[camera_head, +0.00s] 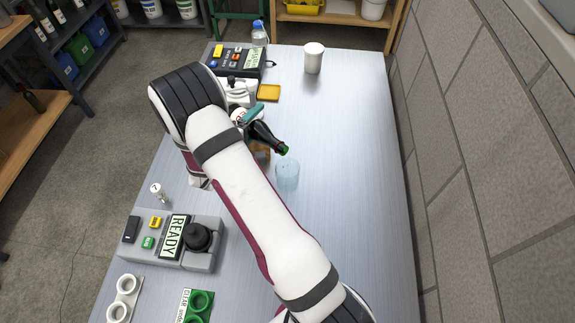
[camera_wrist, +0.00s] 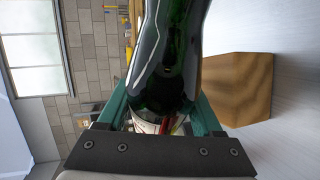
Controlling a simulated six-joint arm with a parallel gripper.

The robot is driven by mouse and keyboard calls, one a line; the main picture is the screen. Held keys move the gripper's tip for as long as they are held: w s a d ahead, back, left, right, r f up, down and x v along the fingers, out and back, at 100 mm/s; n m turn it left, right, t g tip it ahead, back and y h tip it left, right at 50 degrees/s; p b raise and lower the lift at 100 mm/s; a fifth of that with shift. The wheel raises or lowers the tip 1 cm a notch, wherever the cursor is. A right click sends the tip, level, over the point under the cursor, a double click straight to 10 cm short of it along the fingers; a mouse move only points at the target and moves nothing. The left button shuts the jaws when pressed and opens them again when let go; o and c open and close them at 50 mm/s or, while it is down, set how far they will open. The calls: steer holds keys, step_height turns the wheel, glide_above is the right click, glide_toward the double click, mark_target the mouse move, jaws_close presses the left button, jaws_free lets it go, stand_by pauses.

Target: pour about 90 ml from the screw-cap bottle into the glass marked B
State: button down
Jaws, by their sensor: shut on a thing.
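My gripper (camera_head: 252,116), with teal fingers, is shut on a dark green bottle (camera_head: 264,134). The bottle is tilted, its green-tipped mouth pointing down and right in the head view. A pale blue, see-through glass (camera_head: 287,174) stands on the table just below and right of the mouth. No marking on the glass can be read. I cannot tell whether the mouth is over the rim, and no stream of liquid is visible. In the wrist view the bottle (camera_wrist: 168,60) fills the middle between the fingers, part of a pale label showing low down. The arm hides part of the table.
A wooden block (camera_wrist: 236,88) is beside the bottle. A white cup (camera_head: 313,60) stands at the far end, near a yellow pad (camera_head: 268,92) and a button box (camera_head: 236,60). A READY panel (camera_head: 175,238) is at the near left. The table's right side is clear, beside a wall.

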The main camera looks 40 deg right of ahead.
steer(key=shift+f, duration=0.1)
stand_by(0.5)
steer(key=shift+w, duration=0.2)
steer(key=shift+w+m, duration=0.3)
steer(key=shift+w, duration=0.15)
steer(key=shift+w, duration=0.1)
steer(key=shift+m+t+h, duration=0.3)
steer(key=shift+m+t, duration=0.1)
stand_by(1.7)
